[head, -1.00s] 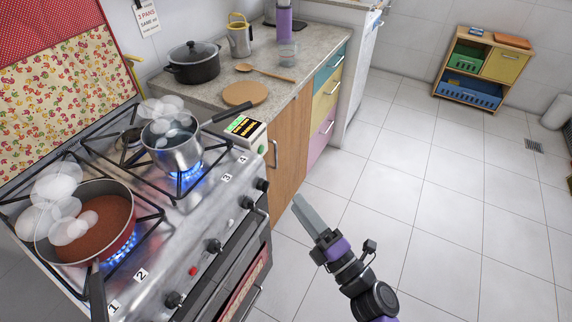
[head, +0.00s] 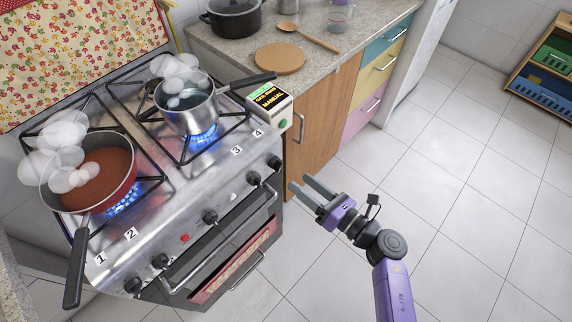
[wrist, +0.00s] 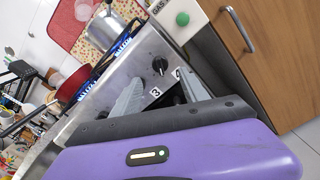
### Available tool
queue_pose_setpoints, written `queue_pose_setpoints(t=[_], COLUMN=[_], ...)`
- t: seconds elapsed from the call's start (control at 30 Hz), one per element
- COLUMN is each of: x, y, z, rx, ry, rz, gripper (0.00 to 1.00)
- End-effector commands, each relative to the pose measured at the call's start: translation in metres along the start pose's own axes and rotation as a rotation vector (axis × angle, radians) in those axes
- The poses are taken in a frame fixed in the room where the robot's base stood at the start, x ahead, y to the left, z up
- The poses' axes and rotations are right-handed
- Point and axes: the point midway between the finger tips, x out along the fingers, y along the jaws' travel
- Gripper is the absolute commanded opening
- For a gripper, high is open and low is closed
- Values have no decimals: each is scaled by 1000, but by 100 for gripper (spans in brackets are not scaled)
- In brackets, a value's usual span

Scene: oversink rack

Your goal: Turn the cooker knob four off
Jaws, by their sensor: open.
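The stove's front panel carries a row of black knobs. Knob four (head: 274,162) is the rightmost, below the label 4 (head: 258,133); its pointer direction is too small to read. My gripper (head: 300,183) is open and empty, a little right of and in front of knob four, apart from it, fingers pointing toward the stove. In the wrist view a black knob (wrist: 160,66) shows between the open fingers, near labels 3 and 4; I cannot tell which knob it is. Another dark part there is partly hidden by my gripper.
A steaming steel pot (head: 189,105) and a red pan (head: 95,172) sit over blue flames; their handles stick out. A small display box (head: 270,103) with a green button stands beside the stove's right corner. The oven handle (head: 225,240) runs below the knobs.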

Motion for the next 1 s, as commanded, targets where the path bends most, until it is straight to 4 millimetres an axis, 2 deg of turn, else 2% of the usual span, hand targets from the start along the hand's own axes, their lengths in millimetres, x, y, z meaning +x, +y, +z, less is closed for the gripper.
queue_pose_setpoints(t=[0.17,0.4,0.6,1.0], x=[11,48,71,78], y=[1,1,0,0], z=[0,1,1,0], rx=[-16,-15,-14,-12], ry=[0,0,-1,-2], rz=[3,4,1,0], gripper=[52,52,52,50])
